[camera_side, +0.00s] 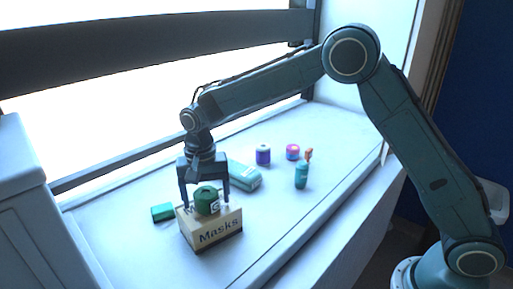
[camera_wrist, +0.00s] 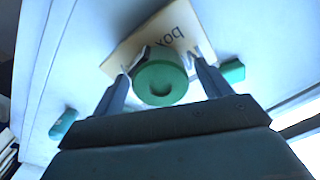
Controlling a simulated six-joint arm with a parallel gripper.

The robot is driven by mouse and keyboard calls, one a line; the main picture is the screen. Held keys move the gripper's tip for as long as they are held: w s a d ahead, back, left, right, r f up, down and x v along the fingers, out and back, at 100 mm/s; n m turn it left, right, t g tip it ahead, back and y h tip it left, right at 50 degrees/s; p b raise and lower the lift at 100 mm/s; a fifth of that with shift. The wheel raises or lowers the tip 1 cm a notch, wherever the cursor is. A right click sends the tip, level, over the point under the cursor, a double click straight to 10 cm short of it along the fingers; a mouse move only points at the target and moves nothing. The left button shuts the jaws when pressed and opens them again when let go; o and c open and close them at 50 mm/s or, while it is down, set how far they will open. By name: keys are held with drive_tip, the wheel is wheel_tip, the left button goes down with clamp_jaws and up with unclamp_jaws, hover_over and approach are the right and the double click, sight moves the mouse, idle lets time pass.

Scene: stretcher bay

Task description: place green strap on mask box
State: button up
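The green strap (camera_side: 207,201) is a short, round roll with a pale mark on its side. It appears to rest on top of the mask box (camera_side: 212,235), a tan carton lettered "Masks". In the wrist view the strap (camera_wrist: 160,84) covers part of the box's top (camera_wrist: 165,34). My gripper (camera_side: 205,208) points down over the box, one finger on each side of the strap. The fingers look open, with small gaps to the strap. In the wrist view my gripper (camera_wrist: 160,66) also straddles it. The strap's underside is hidden.
A small green block (camera_side: 163,212) lies left of the box. A teal case (camera_side: 244,177) lies close behind it. A purple jar (camera_side: 263,155), a pink and purple roll (camera_side: 292,152) and a teal bottle (camera_side: 301,176) stand farther back. The white surface in front is clear.

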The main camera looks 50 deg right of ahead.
sight(205, 193)
drive_tip(key=shift+r, duration=0.1)
wheel_tip(205, 193, up, 12)
idle(1.0)
drive_tip(key=shift+r, duration=0.15)
idle(0.3)
drive_tip(key=s+d+r+n+t, duration=0.1)
drive_tip(key=s+d+r+n, duration=0.1)
drive_tip(key=s+d+r, duration=0.45)
drive_tip(key=s+d+r+n+t, duration=0.15)
drive_tip(key=s+d, duration=0.25)
drive_tip(key=s, duration=0.5)
drive_tip(key=s+d+f+n+t, duration=0.1)
drive_tip(key=s+d+f, duration=0.1)
drive_tip(key=s, duration=0.6)
drive_tip(key=s+d+f+n+t, duration=0.2)
drive_tip(key=s+d, duration=0.1)
drive_tip(key=s, duration=0.5)
drive_tip(key=shift+s+d+f, duration=0.25)
drive_tip(key=shift+s+d, duration=0.05)
drive_tip(key=shift+s, duration=0.05)
